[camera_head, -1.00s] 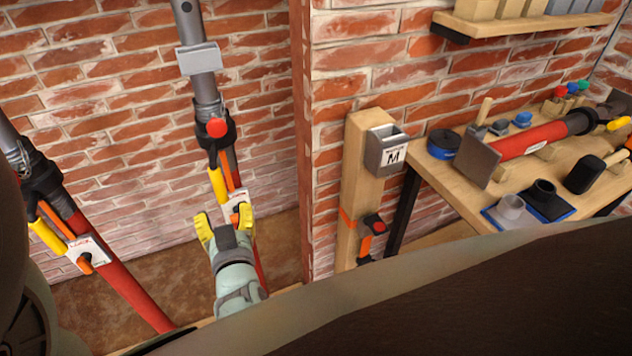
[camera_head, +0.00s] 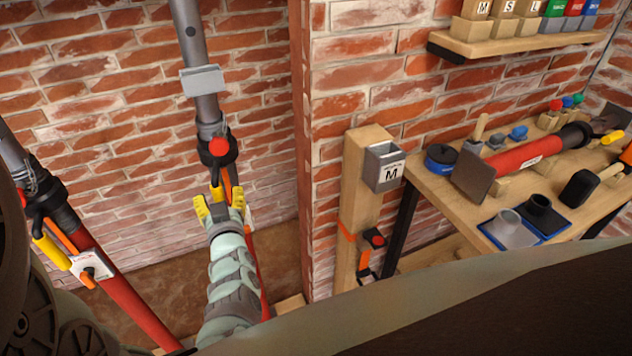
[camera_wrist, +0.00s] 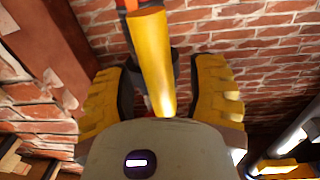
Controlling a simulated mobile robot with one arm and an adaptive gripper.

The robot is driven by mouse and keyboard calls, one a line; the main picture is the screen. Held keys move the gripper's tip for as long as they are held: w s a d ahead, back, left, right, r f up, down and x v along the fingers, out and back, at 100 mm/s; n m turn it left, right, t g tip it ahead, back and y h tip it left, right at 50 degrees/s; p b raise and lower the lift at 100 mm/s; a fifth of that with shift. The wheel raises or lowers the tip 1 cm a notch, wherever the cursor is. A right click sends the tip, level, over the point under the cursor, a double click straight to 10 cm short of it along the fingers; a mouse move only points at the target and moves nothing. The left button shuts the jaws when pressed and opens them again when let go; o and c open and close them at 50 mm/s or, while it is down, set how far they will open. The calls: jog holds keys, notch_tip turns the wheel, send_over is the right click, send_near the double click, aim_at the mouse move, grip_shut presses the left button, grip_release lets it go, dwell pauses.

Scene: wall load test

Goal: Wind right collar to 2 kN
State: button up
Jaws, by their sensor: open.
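The right prop is a grey tube (camera_head: 199,95) above a red tube, joined by a black collar (camera_head: 217,152) with a red knob (camera_head: 218,146). A yellow handle (camera_wrist: 152,60) and an orange bar (camera_head: 227,186) hang below the collar. My gripper (camera_head: 219,196) is open just below the collar, its yellow fingers pointing up. In the wrist view the yellow handle lies between my two spread fingers (camera_wrist: 158,92), with visible gaps on both sides. The white plate (camera_head: 248,214) on the right prop is mostly hidden behind my gripper; its reading cannot be seen.
The left prop (camera_head: 110,290) leans nearby, with its own collar (camera_head: 45,190) and yellow handle (camera_head: 52,252). A wooden post (camera_head: 362,210) with a grey M box (camera_head: 384,167) stands to the right. A workbench (camera_head: 440,185) holding tools and a shelf (camera_head: 520,42) are further right.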

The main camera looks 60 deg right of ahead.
grip_shut()
dwell(0.6)
